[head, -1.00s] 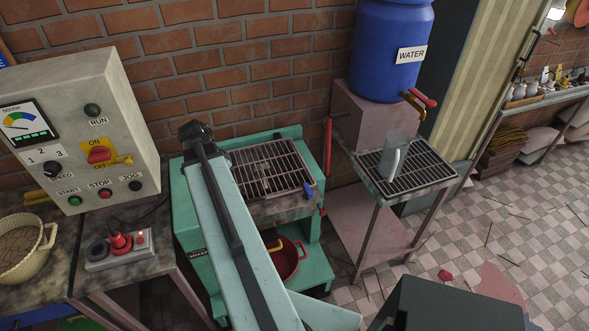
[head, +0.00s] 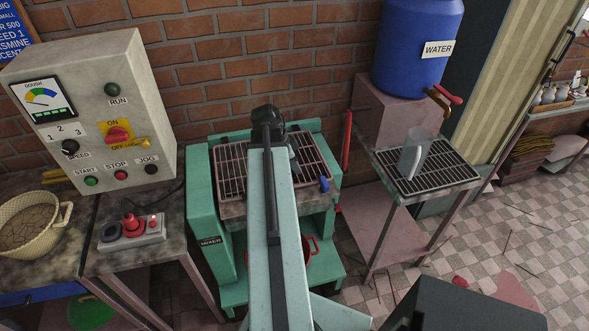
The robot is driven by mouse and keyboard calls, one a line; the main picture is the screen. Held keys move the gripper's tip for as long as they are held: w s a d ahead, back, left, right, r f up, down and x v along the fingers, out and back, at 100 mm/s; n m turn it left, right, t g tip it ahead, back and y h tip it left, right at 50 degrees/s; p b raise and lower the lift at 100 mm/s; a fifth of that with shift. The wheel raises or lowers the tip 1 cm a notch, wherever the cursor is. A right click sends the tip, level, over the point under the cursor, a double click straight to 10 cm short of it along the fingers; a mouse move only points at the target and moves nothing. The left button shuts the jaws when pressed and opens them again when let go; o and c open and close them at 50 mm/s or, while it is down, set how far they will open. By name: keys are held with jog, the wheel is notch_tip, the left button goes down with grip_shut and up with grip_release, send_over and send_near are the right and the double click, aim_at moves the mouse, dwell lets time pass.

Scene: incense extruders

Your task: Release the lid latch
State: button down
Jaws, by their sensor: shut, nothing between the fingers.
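The green mixer (head: 205,225) stands against the brick wall, with a barred metal lid (head: 232,170) lying flat on top. A small blue latch handle (head: 324,185) sits at the lid's front right corner. My arm reaches over the middle of the lid and hides part of it. A grey, narrow piece of my gripper (head: 294,163) shows just right of the arm, over the lid, behind and left of the latch handle and apart from it in the picture. The gripper looks shut and empty; most of it is hidden behind the arm.
A control box (head: 95,115) and a red-button switch box (head: 132,231) stand at the left, beside a woven basket (head: 35,228). At the right, a clear jug (head: 412,155) stands on a grated stand under a blue water barrel (head: 418,45). Floor at the right is mostly open.

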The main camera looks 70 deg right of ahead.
aim_at(302, 180)
jog(key=b+x, duration=0.3)
jog(key=x, duration=0.2)
jog(key=shift+w+a, duration=0.1)
jog(key=shift+w, duration=0.05)
jog(key=s+d, duration=0.2)
jog(key=s, duration=0.1)
jog(key=shift+d+r+p, duration=0.25)
jog(key=shift+r+p, duration=0.15)
jog(key=shift+s, duration=0.1)
jog(key=shift+d, duration=0.2)
jog(key=shift+a, duration=0.1)
